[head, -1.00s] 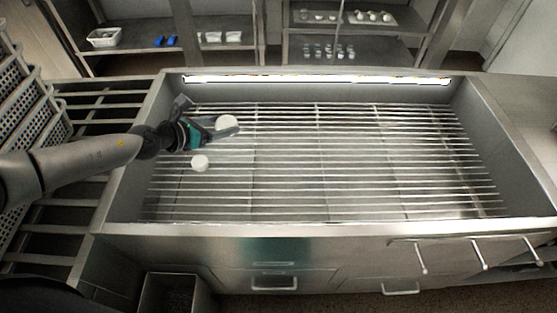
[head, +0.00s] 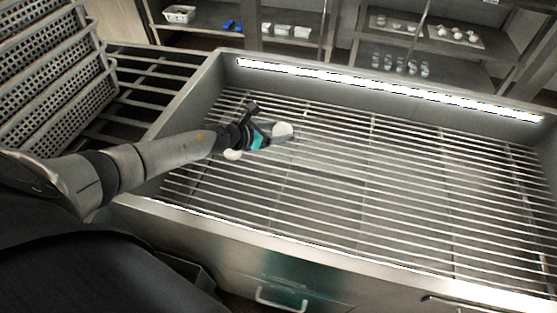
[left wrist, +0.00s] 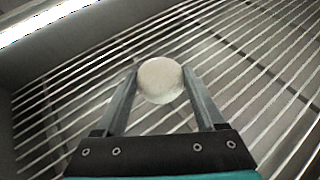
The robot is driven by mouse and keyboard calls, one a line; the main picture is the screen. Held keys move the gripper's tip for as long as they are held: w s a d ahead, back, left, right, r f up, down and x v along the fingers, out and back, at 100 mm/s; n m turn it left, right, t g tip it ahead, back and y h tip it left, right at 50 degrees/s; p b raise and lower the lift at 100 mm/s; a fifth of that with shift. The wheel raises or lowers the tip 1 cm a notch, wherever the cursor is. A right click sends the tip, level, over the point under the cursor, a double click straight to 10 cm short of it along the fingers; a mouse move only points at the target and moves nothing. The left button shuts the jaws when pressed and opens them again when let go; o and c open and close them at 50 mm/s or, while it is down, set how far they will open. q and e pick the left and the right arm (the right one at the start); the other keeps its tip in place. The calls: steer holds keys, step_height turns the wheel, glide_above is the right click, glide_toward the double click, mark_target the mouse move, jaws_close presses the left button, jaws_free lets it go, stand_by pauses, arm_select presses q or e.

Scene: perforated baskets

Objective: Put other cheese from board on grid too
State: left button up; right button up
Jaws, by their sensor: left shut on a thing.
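My left gripper (head: 283,137) is over the left part of the metal grid (head: 370,200). It is shut on a round white cheese (head: 282,130). In the left wrist view the cheese (left wrist: 160,80) sits between the two fingertips, with the grid bars behind it. I cannot tell whether it touches the bars. A second white cheese (head: 233,155) is on the grid, nearer to me and partly hidden by my left arm. My right gripper is out of view.
The grid lies in a metal basin with raised walls (head: 190,100). Stacked perforated baskets (head: 55,85) stand at the left. Shelves behind hold a board (head: 380,26) with white pieces, jars (head: 400,65) and a white tray (head: 180,13). Most of the grid is clear.

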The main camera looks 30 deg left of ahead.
arm_select(q)
steer(key=b, duration=0.3)
glide_above(278, 160)
step_height(278, 160, down, 5)
steer(key=shift+r, duration=0.1)
step_height(278, 160, down, 5)
steer(key=b, duration=0.3)
steer(key=o, duration=1.4)
